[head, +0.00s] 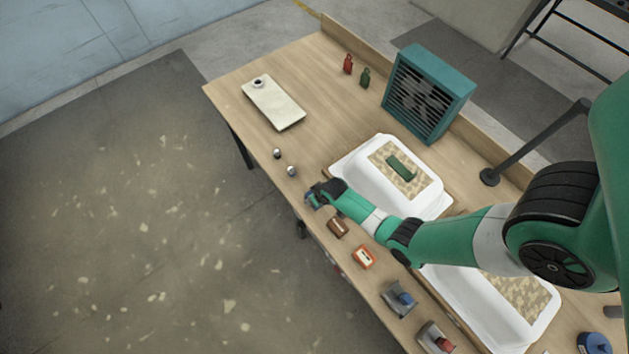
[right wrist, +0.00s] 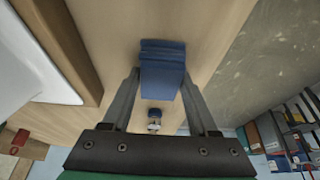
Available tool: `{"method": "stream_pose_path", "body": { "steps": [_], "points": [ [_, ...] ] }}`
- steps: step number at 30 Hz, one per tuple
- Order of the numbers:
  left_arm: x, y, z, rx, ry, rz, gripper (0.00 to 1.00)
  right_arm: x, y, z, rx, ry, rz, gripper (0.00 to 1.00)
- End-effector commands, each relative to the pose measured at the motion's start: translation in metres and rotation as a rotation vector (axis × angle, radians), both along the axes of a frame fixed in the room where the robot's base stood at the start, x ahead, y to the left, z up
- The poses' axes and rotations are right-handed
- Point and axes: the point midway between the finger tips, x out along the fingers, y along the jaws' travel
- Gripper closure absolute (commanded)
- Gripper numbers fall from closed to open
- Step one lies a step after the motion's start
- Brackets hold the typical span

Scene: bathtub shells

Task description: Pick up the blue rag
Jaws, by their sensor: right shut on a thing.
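The blue rag (right wrist: 162,68) is a folded dark blue cloth between the two fingers of my right gripper (right wrist: 161,82) in the right wrist view. The fingers press on its sides, and the gripper is shut on it. In the head view my right gripper (head: 316,194) is over the table's front edge, beside the near white tub shell, and a bit of the blue rag (head: 309,201) shows at its tip. I cannot tell whether the rag touches the table. My left gripper is not in view.
A white tub shell (head: 350,165) holds a green block (head: 402,167); a second shell (head: 463,303) lies partly under my arm. A brown block (head: 338,228) and an orange box (head: 364,257) line the front edge. A teal fan box (head: 429,92) stands behind.

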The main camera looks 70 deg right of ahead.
Motion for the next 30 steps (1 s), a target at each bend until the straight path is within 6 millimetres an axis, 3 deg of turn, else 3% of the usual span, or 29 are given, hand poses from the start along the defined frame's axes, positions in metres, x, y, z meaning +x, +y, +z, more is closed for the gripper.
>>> {"method": "stream_pose_path", "body": {
  "steps": [1,3,13,20,28,30],
  "points": [
    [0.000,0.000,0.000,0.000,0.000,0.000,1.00,0.000,0.000,0.000,0.000,0.000,0.000,0.82],
    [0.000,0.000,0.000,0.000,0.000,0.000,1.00,0.000,0.000,0.000,0.000,0.000,0.000,0.95],
    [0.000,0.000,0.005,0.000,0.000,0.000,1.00,0.000,0.000,0.005,0.000,0.000,0.000,0.95],
    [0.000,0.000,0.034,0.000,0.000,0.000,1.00,0.000,0.000,0.041,-0.001,-0.001,0.000,0.95],
    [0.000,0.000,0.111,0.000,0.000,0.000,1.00,-0.050,0.020,0.108,0.001,0.003,-0.001,0.95],
    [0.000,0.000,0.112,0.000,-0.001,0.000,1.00,-0.072,0.029,0.109,0.002,0.004,-0.001,0.95]
  ]
}}
